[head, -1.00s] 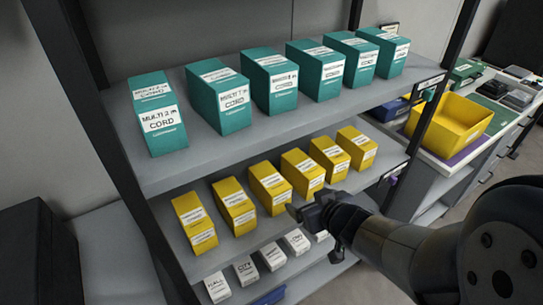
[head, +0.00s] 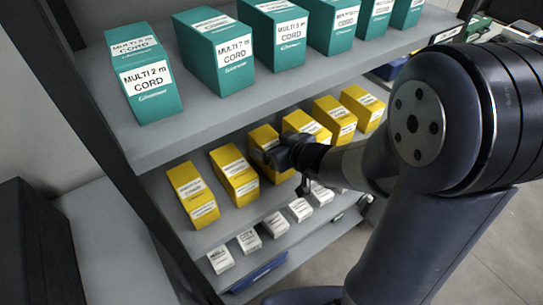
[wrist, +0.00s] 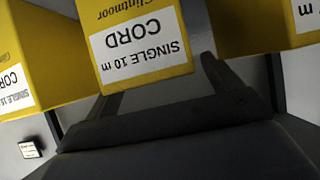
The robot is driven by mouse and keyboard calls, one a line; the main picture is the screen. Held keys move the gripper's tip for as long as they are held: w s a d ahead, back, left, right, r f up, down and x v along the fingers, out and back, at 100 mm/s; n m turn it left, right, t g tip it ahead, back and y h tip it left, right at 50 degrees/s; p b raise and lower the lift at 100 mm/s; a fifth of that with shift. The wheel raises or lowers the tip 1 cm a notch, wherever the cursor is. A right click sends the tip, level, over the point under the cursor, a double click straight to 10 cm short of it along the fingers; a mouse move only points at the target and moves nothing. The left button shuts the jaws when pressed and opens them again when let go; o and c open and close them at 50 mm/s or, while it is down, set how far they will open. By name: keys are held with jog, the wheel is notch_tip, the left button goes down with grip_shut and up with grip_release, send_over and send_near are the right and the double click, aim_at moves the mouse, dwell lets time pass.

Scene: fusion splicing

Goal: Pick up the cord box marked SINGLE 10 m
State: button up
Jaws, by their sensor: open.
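The yellow cord box marked SINGLE 10 m (wrist: 140,42) fills the upper middle of the wrist view, its white label facing me and appearing upside down. My gripper (wrist: 160,76) is open, with one dark finger toward each side of this box's lower part. Whether the fingers touch it cannot be told. In the head view my gripper (head: 277,157) is at the front of the third yellow box from the left (head: 263,138) on the middle shelf. My gripper hides part of that box's front, and its label is too small to read there.
Yellow boxes stand close on both sides, one at left (wrist: 40,55) and one at right (wrist: 250,25) in the wrist view. Teal MULTI cord boxes (head: 232,62) stand on the upper shelf (head: 150,150) above. Small white boxes (head: 249,241) sit on the shelf below.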

jog(key=shift+x, duration=1.05)
jog(key=c, duration=1.2)
jog(key=shift+c, duration=0.2)
jog(key=shift+r, duration=0.2)
